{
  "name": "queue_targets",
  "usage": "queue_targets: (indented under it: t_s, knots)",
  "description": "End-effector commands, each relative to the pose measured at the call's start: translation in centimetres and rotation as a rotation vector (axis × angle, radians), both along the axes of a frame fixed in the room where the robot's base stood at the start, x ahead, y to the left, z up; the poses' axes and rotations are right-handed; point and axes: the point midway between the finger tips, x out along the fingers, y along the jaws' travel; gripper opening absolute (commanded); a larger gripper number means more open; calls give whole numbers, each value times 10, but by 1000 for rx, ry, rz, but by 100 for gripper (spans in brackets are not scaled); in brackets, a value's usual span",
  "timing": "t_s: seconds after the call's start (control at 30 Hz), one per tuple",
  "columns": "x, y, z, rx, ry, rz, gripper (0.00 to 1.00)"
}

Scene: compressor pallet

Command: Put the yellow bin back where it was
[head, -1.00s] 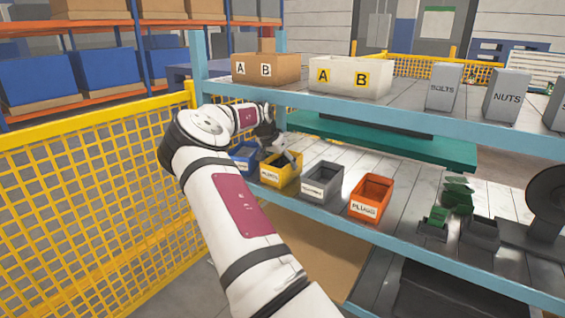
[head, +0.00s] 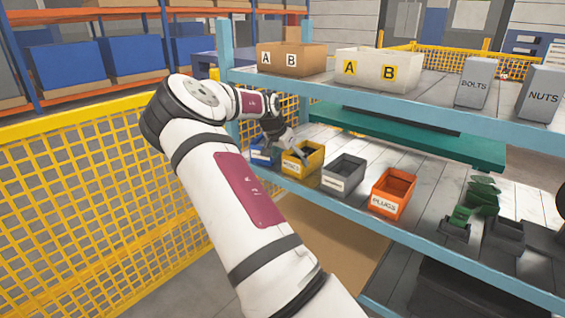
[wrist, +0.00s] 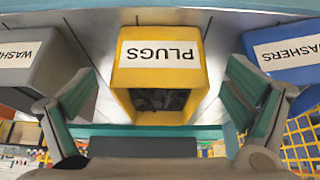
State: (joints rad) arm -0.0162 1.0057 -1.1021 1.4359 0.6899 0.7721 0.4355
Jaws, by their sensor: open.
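The yellow bin (head: 303,161) stands upright on the lower shelf, between a blue bin (head: 262,152) and a grey bin (head: 344,175). In the wrist view the yellow bin (wrist: 161,82) is centred, with an upside-down PLUGS label and dark contents. My gripper (head: 288,143) is at the yellow bin in the head view, partly covering it. In the wrist view my gripper (wrist: 160,98) is open, one finger on each side of the bin, with gaps visible between fingers and walls.
An orange PLUGS bin (head: 393,193) stands right of the grey bin. Green parts (head: 474,200) lie further right. The upper shelf (head: 420,94) runs above, with a brown box (head: 291,59) and a white box (head: 378,68). Yellow mesh fencing (head: 80,190) is at the left.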

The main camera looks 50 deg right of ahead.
Motion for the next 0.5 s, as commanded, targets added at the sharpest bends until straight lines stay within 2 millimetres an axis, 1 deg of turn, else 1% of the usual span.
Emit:
queue_targets:
  t_s: [0.03,0.2,0.3,0.5]
  knots:
    - [0,12,1,3,0,1,96]
    - [-3,36,0,2,0,0,96]
    - [-4,44,0,0,-1,0,96]
    - [-5,50,0,3,0,-1,96]
